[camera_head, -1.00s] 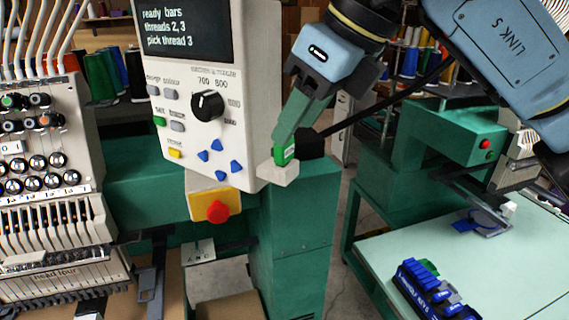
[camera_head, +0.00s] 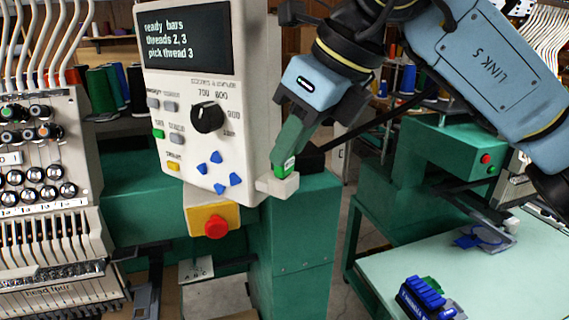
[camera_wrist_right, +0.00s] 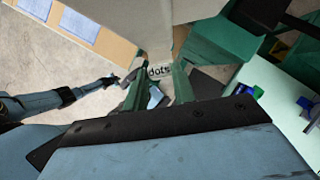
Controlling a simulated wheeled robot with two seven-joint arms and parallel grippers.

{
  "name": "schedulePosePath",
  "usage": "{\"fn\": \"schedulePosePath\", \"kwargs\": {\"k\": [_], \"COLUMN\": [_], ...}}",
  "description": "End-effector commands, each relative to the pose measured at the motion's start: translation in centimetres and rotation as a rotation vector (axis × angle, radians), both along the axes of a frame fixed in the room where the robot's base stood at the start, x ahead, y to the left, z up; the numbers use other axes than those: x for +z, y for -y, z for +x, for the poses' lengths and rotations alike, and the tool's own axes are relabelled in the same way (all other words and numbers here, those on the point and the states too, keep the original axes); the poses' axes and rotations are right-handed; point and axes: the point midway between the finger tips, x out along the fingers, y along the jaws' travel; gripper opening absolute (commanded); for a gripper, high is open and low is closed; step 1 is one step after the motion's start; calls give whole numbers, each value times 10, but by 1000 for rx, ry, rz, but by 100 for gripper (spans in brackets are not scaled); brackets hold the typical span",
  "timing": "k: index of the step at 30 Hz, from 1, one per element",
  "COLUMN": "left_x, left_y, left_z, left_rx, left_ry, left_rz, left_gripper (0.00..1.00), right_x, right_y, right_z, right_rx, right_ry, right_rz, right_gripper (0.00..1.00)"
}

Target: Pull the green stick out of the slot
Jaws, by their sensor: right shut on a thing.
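The green stick (camera_head: 284,168), with a small pale label, stands at the off-white slot block (camera_head: 277,186) on the lower right side of the control panel. Its lower end meets the block; how deep it sits is hidden. My right gripper (camera_head: 287,152) comes down from the upper right with its green fingers shut on the stick's upper part.
The control panel (camera_head: 190,130) with its knob and buttons is close beside my right gripper. A red stop button (camera_head: 216,228) sits below it. A pale table (camera_head: 500,280) with a blue rack (camera_head: 425,297) is at the lower right. Dark floor gap lies between.

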Motion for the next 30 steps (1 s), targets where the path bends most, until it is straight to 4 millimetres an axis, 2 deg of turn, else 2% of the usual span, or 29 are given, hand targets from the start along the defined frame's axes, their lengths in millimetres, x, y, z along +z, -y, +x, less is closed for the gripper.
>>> {"fn": "schedulePosePath", "kwargs": {"k": [5, 16, 30], "left_x": [2, 19, 23], "left_y": [0, 0, 0], "left_z": [0, 0, 0], "left_rx": [0, 0, -1], "left_ry": [0, 0, 0], "left_rz": [0, 0, 0], "left_gripper": [0, 0, 0], "right_x": [4, 32, 38], "right_y": [0, 0, 0], "right_z": [0, 0, 0], "right_rx": [0, 0, 0], "right_ry": [0, 0, 0], "right_rz": [0, 0, 0], "right_gripper": [10, 10, 10]}}
